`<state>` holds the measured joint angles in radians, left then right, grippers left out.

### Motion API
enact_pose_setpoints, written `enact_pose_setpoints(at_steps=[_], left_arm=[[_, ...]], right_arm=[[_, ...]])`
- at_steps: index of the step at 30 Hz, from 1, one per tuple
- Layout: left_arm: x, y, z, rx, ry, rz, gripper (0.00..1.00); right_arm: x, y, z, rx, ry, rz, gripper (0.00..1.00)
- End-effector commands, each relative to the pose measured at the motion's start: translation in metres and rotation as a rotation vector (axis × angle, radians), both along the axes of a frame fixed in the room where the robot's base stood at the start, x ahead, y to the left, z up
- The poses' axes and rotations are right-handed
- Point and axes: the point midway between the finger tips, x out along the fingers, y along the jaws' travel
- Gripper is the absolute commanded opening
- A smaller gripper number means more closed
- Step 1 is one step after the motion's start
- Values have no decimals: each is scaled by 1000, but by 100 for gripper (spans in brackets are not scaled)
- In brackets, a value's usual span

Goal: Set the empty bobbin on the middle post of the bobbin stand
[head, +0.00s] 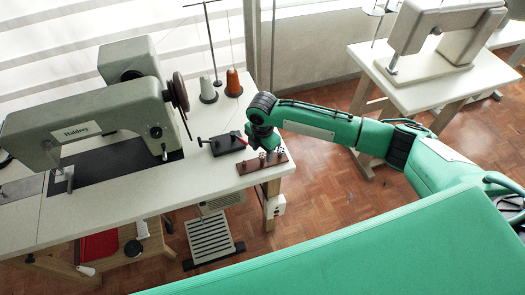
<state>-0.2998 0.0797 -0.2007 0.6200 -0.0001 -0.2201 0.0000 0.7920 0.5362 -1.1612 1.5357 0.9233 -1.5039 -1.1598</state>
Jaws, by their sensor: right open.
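The bobbin stand (251,169) is a small reddish-brown wooden block near the right front corner of the white table. Short posts stand in a row on it. The left post (243,166) looks bare. Small, light bobbin-like shapes (263,156) show at the middle and right of the row, too small to tell whether one is the empty bobbin. My right gripper (262,147) points down just above and behind the middle of the stand, its jaws open. Its dark fingers partly hide the area there, and I cannot tell whether they touch a bobbin. My left gripper is out of view.
A black plate with a red-tipped lever (226,143) lies left of the stand. An orange thread cone (233,82) and a grey one (206,90) stand behind. The Haldrey sewing machine (85,125) fills the table's left. Bare white tabletop (190,185) lies in front.

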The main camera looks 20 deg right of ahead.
Motion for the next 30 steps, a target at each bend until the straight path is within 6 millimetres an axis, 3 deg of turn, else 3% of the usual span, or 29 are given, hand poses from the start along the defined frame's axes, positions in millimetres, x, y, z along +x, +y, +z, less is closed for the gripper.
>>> enact_pose_setpoints(at_steps=[16, 22, 30], left_arm=[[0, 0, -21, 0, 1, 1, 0], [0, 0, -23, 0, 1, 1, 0], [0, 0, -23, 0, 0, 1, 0]], right_arm=[[1, 0, 110, 0, -4, 1, 48], [0, 0, 127, 0, -1, 1, 48], [0, 0, 130, -1, 0, 0, 48]])
